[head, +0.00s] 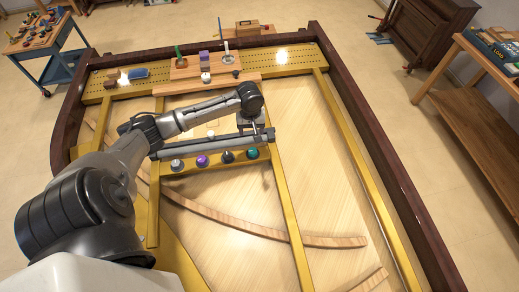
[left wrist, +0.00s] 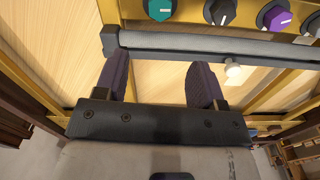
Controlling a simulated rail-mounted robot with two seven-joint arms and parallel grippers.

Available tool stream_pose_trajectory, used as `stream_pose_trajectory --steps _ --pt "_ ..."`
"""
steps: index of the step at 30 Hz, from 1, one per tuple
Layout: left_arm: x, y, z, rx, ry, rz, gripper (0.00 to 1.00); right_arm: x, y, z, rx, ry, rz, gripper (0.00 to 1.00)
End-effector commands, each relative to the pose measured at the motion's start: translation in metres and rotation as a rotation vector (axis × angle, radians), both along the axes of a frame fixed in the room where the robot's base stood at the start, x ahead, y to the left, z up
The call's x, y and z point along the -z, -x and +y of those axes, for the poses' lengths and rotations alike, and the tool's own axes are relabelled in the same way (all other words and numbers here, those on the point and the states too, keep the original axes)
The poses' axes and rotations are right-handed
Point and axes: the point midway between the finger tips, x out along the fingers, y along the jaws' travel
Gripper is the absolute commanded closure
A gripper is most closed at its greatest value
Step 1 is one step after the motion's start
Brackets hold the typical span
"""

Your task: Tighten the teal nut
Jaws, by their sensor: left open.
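The teal nut (head: 251,153) is a round knob at the right end of a row on a gold rail in the head view. In the left wrist view the teal nut (left wrist: 160,9) is at the top edge, with a pale pointer mark on its face. My left gripper (head: 252,127) is above and behind the row, near the grey padded bar (left wrist: 200,43). In the wrist view its two dark fingers (left wrist: 160,62) are spread apart with nothing between them. The teal nut lies beyond the fingertips, across the bar, apart from them. My right gripper is not in view.
Black (head: 227,156), purple (head: 202,160) and silver (head: 177,164) nuts share the rail (head: 215,170). A small white knob (left wrist: 233,70) is beside the bar. A wooden tray (head: 185,73) with tools is behind. Dark case walls (head: 380,140) bound the piano frame.

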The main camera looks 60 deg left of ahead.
Motion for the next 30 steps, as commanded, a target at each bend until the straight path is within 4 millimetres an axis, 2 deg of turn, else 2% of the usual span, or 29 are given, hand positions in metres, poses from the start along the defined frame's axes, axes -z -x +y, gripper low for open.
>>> stream_pose_trajectory --steps 4,11,24,30 --pt "0.0 0.0 0.0 -0.125 -0.002 0.0 0.37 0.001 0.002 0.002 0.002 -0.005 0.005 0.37" --pt "0.015 0.0 0.0 -0.18 -0.002 0.002 0.37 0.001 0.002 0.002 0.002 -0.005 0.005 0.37" --pt "0.093 0.0 -0.001 -0.176 -0.003 0.001 0.37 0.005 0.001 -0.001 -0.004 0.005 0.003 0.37" --pt "0.12 0.0 0.0 -0.175 -0.004 0.0 0.37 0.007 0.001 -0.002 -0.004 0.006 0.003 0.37"
